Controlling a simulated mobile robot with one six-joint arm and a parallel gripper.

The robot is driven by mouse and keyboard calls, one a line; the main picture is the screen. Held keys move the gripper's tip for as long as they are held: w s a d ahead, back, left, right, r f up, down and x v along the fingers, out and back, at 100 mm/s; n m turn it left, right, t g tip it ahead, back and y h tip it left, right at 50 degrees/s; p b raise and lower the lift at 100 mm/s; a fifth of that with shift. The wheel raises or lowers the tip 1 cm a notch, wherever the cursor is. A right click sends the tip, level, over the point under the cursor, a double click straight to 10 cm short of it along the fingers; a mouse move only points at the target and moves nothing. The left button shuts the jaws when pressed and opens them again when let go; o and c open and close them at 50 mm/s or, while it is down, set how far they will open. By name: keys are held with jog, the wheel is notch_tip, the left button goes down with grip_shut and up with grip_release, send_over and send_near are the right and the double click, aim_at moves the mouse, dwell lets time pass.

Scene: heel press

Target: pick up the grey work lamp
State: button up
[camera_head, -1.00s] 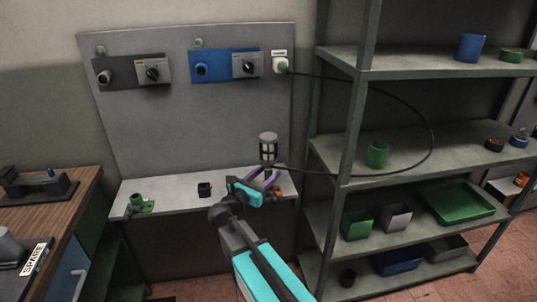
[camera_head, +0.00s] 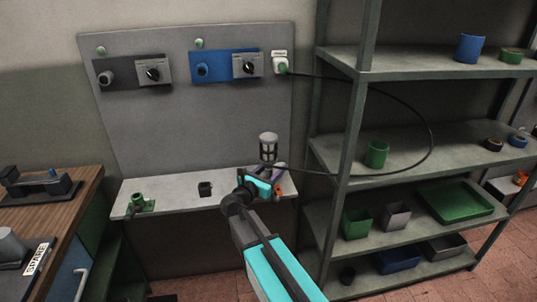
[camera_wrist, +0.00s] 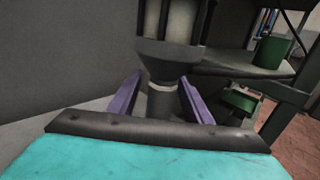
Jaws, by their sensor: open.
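The grey work lamp (camera_head: 268,147) stands upright on the narrow ledge, with a caged, pale upper part and a dark grey body. In the wrist view its lower body (camera_wrist: 163,88) is between the two purple fingers of my gripper (camera_wrist: 160,98). The fingers are open, one on each side of the lamp's narrow base part, with small gaps showing. In the head view my gripper (camera_head: 276,178) is at the lamp's base, and my arm hides the lamp's lower end.
A black cable runs from the white socket (camera_head: 280,62) in a loop toward the lamp. On the ledge (camera_head: 172,198) are a green fitting (camera_head: 138,204) and a small black block (camera_head: 205,189). A shelf rack (camera_head: 345,130) with containers stands close on the right.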

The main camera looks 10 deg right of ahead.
aim_at(275, 161)
grip_shut()
jog(key=shift+r, duration=0.15)
jog(key=r, duration=0.1)
jog(key=s+r, duration=0.1)
jog(key=r, duration=0.1)
jog(key=shift+r+b, duration=0.15)
jog(key=shift+b, duration=0.25)
jog(key=s+r+p, duration=0.1)
jog(key=s+p, duration=0.1)
jog(key=s, duration=0.7)
jog(key=shift+s+a+r, duration=0.15)
jog(key=shift+s+r, duration=0.05)
jog(key=shift+s, duration=0.15)
